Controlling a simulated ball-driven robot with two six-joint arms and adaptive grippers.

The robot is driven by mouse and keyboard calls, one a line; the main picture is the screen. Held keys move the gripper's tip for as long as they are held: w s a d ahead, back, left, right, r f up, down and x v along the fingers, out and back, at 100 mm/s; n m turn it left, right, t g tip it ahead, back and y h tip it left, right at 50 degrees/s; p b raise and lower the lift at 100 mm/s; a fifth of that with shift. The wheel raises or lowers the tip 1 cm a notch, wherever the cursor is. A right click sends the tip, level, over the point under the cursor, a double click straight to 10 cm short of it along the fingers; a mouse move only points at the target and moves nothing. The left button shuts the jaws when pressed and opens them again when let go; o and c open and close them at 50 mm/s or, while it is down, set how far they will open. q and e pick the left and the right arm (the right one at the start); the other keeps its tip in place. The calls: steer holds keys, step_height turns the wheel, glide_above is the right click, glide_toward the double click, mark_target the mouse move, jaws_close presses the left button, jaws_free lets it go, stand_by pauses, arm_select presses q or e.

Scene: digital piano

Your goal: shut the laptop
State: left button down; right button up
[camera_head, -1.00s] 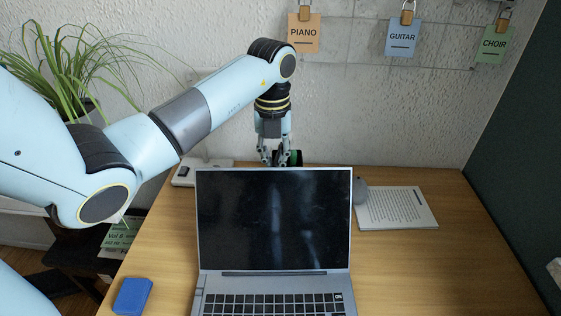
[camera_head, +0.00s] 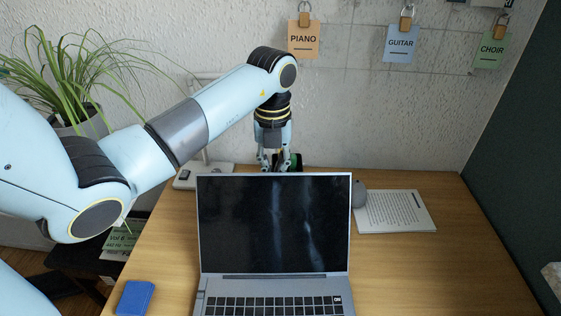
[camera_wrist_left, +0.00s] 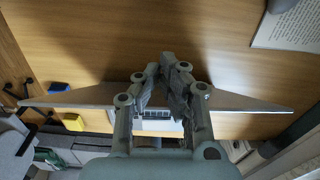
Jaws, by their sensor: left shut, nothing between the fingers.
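The laptop (camera_head: 276,290) stands open on the desk with its keyboard toward me. Its dark screen (camera_head: 270,222) is upright, leaning slightly back. In the left wrist view the lid (camera_wrist_left: 235,102) shows nearly edge-on as a grey strip, with part of the keyboard (camera_wrist_left: 157,126) beyond it. My left gripper (camera_head: 276,164) points down behind the lid's top edge, left of its right corner. It also shows in the left wrist view (camera_wrist_left: 167,64), shut and empty, close to the lid. I cannot tell whether it touches the lid. My right gripper is not in view.
A printed paper stack (camera_head: 396,211) and a grey rounded object (camera_head: 359,194) lie right of the laptop. A blue block (camera_head: 135,297) sits at front left. A dark object (camera_head: 294,161) is partly hidden behind the lid. The desk's right side (camera_head: 455,265) is clear.

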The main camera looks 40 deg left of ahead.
arm_select(q)
step_height(320, 180, up, 8)
steer(key=w+a+p, duration=0.1)
steer(key=p, duration=0.4)
steer(key=shift+w+a+f, duration=0.15)
steer(key=shift+w+f, duration=0.05)
